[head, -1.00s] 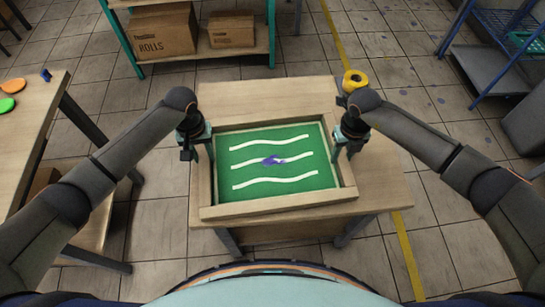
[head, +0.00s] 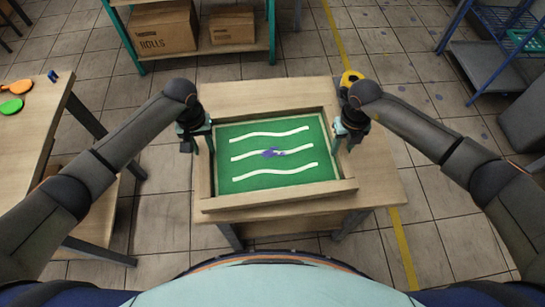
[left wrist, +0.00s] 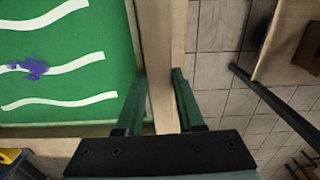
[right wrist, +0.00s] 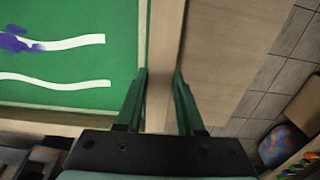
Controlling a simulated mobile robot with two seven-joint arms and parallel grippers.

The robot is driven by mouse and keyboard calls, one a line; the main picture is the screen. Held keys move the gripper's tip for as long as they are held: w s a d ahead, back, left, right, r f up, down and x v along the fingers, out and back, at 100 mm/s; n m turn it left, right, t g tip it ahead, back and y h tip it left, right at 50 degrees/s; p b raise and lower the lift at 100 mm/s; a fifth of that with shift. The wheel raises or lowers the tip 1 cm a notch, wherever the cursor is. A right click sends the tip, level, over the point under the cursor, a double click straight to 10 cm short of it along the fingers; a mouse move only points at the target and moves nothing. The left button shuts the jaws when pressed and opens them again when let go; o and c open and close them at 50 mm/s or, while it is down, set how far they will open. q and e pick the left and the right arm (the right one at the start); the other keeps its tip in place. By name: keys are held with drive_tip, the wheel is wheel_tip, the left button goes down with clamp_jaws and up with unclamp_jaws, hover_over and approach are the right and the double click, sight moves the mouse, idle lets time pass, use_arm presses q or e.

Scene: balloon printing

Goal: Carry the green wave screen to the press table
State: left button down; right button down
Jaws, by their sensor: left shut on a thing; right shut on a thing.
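The green wave screen (head: 249,181) is a wooden frame around a green panel with white wavy lines and a purple blot in the middle. It is over the small wooden table (head: 380,185) in front of me; I cannot tell whether it touches the top. My left gripper (head: 202,143) is shut on its left rail, which also shows between the fingers in the left wrist view (left wrist: 159,65). My right gripper (head: 343,138) is shut on its right rail, seen in the right wrist view (right wrist: 163,60). Nothing shows which table is the press table.
A yellow roll (head: 350,76) is behind my right gripper. A shelf with boxes (head: 163,28) is at the back, a blue rack (head: 490,65) at right. Tiled floor (head: 445,255) is clear at right.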

use_arm(q)
drive_tip(key=shift+r, duration=0.2)
use_arm(e)
drive_tip(key=shift+r, duration=0.2)
